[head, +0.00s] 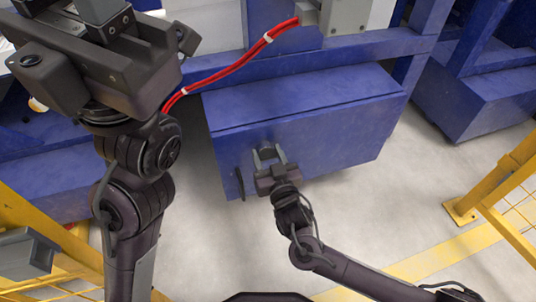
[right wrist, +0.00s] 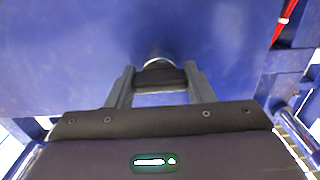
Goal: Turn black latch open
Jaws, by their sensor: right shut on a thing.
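The black latch (right wrist: 160,76) is a short dark bar on the front of a blue box (head: 335,135). It lies between the two fingers of my right gripper (right wrist: 160,84), which are shut on it. A round silver mount shows just behind the latch. In the head view my right gripper (head: 267,153) reaches the box's front face from below, and the latch is mostly hidden there. My left gripper (head: 98,12) is at the top left, close to the camera and away from the box. Its fingertips are not clear.
A dark upright handle-like part (head: 240,184) sits on the box left of my right gripper. Red cables (head: 235,66) run above the box. A yellow barrier (head: 500,195) stands at the right. Grey floor in front of the box is clear.

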